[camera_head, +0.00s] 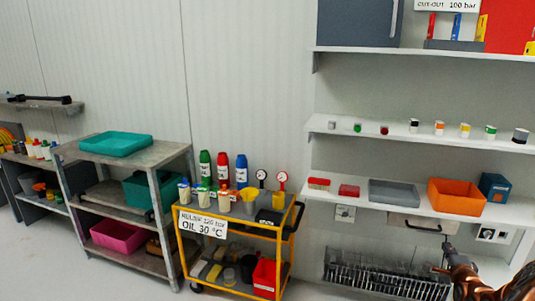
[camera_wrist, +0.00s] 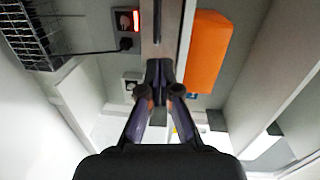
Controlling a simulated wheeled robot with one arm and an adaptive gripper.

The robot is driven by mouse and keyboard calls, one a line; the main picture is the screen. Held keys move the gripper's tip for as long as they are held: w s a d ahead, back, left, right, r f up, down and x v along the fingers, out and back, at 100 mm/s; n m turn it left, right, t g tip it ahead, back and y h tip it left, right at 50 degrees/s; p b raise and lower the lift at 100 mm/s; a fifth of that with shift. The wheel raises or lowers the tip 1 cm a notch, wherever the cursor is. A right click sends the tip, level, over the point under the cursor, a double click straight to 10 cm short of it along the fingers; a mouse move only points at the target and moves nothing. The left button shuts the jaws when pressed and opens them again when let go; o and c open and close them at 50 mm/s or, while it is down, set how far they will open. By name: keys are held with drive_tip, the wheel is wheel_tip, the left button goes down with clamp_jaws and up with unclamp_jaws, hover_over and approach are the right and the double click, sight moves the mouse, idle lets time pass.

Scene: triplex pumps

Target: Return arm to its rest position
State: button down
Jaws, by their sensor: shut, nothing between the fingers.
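My arm, copper coloured, shows at the lower right edge of the head view. My gripper (camera_head: 446,244) is at its end, in front of the wall below the lowest long shelf. In the wrist view my gripper (camera_wrist: 162,72) has its two fingers together at the tips, with nothing held between them. An orange bin (camera_wrist: 207,50) shows beside the fingertips in the wrist view, to their right. Contact between the fingers and the things behind them cannot be told from these frames.
The lowest shelf (camera_head: 385,203) holds an orange bin (camera_head: 456,196) and a grey bin (camera_head: 394,192). A wire rack (camera_head: 385,277) stands below. A yellow trolley (camera_head: 239,229) with bottles and a grey shelf unit (camera_head: 172,157) stand left. Floor at lower left is clear.

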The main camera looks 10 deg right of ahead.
drive_tip(key=w+a+r+n+g+y, duration=0.15)
drive_tip(key=w+a+n, duration=0.25)
drive_tip(key=a, duration=0.5)
drive_tip(key=s+a+n+g+y, duration=0.2)
drive_tip(key=s+a+n+g, duration=0.15)
drive_tip(key=a, duration=0.75)
drive_tip(key=s+a+n+g+y, duration=0.2)
drive_tip(key=a+n+g, duration=0.15)
drive_tip(key=a, duration=0.65)
drive_tip(key=s+a+r+n+g+y, duration=0.1)
drive_tip(key=s+a+r+n+g, duration=0.2)
drive_tip(key=s+a, duration=0.65)
drive_tip(key=s+a+r+n+g, duration=0.1)
drive_tip(key=s+a+n+g, duration=0.3)
drive_tip(key=s, duration=1)
drive_tip(key=s+a+r+n+g+y, duration=0.1)
drive_tip(key=s+a+r+n+g, duration=0.2)
drive_tip(key=s+a, duration=0.75)
wheel_tip(320, 180, up, 21)
drive_tip(key=s+d+n+t+p, duration=0.1)
drive_tip(key=d+p, duration=0.1)
drive_tip(key=p, duration=1.9)
drive_tip(key=shift+s, duration=0.35)
drive_tip(key=shift+r+t, duration=0.1)
drive_tip(key=shift+t, duration=0.15)
